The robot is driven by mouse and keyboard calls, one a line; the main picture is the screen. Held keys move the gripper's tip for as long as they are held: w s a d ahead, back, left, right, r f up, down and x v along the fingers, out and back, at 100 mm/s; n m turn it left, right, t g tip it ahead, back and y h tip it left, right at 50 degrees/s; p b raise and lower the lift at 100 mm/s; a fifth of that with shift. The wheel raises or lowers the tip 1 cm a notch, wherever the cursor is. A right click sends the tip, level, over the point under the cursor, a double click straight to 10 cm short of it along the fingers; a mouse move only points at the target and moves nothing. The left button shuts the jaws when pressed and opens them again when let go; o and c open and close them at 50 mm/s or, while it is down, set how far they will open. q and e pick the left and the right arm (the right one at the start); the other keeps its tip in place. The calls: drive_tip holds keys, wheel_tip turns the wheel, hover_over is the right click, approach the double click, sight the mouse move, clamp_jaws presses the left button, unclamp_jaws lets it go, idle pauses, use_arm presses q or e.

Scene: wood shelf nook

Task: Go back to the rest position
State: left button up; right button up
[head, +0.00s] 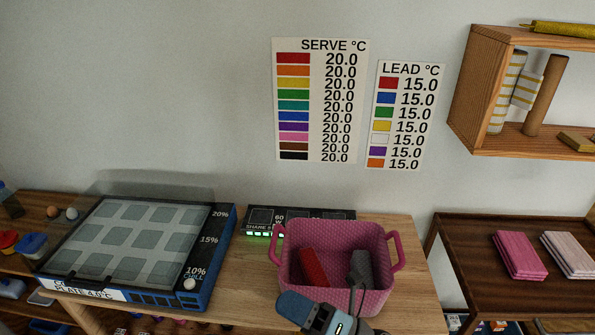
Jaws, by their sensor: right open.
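My right gripper (338,307) is at the bottom centre, in front of and partly over the near side of a pink woven basket (292,284). It is open, and I see nothing held in it. The basket stands on the wooden counter, with a handle at each side. A red block-like item (313,268) lies inside it. A dark grey shape (362,266) shows at the basket's right inside; I cannot tell whether it is an item or part of my gripper. My left gripper is not in view.
A blue-framed chill plate (216,243) stands left of the basket. A black panel with green lights (264,225) is behind the basket. A dark wooden shelf (470,236) with folded pink cloth (520,255) is at the right. A wall shelf (488,88) hangs above it.

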drive_tip(key=w+d+f+m+t+h, duration=0.2)
drive_tip(key=d+f+m+t+h, duration=0.45)
drive_tip(key=m, duration=0.85)
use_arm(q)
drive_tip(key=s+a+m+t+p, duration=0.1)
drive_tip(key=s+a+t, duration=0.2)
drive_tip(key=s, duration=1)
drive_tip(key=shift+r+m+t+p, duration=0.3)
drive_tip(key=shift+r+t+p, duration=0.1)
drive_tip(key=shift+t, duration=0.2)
use_arm(e)
drive_tip(key=s+d+f+m+g+h, duration=0.2)
drive_tip(key=s+d+f+m+h, duration=0.3)
drive_tip(key=f+m, duration=0.4)
drive_tip(key=s+d+f+m+g+h, duration=0.2)
drive_tip(key=s+d+f+m+h, duration=0.4)
drive_tip(key=d+f+m, duration=0.3)
drive_tip(key=shift+s+d+f, duration=0.2)
drive_tip(key=shift+s+f, duration=0.25)
